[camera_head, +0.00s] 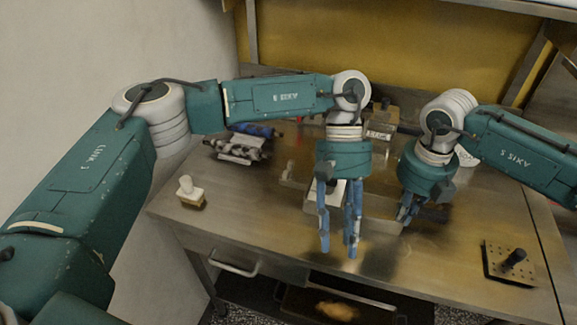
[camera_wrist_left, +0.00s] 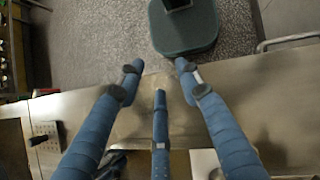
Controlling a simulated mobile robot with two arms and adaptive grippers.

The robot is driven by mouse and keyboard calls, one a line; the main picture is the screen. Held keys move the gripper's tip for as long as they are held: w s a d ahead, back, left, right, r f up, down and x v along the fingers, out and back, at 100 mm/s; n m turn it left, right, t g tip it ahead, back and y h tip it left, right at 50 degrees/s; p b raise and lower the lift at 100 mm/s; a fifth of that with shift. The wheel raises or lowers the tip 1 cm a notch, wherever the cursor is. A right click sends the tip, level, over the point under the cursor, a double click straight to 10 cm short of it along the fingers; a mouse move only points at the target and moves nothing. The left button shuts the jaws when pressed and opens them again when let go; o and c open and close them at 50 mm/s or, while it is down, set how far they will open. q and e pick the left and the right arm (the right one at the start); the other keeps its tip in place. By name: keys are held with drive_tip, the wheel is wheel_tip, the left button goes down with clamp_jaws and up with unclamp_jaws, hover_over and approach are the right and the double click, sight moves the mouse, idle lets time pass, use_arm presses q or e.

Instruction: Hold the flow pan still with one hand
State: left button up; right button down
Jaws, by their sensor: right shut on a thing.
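The flow pan appears to be the low steel piece (camera_head: 380,222) in the middle of the table, partly hidden behind my left gripper. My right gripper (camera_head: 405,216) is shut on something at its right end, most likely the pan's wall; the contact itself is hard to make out. My left gripper (camera_head: 338,242) points down in front of the pan, its blue fingers spread and empty. In the left wrist view, its open fingers (camera_wrist_left: 158,78) reach over the table's front edge, with nothing between them.
A white-handled block (camera_head: 191,194) stands at the table's left. The left front tabletop is clear.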

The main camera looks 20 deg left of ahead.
use_arm(q)
drive_tip(key=w+a+r+m+t+y, duration=0.1)
drive_tip(key=w+a+r+m+t, duration=0.1)
drive_tip(key=w+a+r+t, duration=0.4)
drive_tip(key=m+y, duration=0.1)
approach(288, 171)
wheel_tip(288, 171, down, 9)
drive_tip(key=shift+s+d+r, duration=0.1)
clamp_jaws()
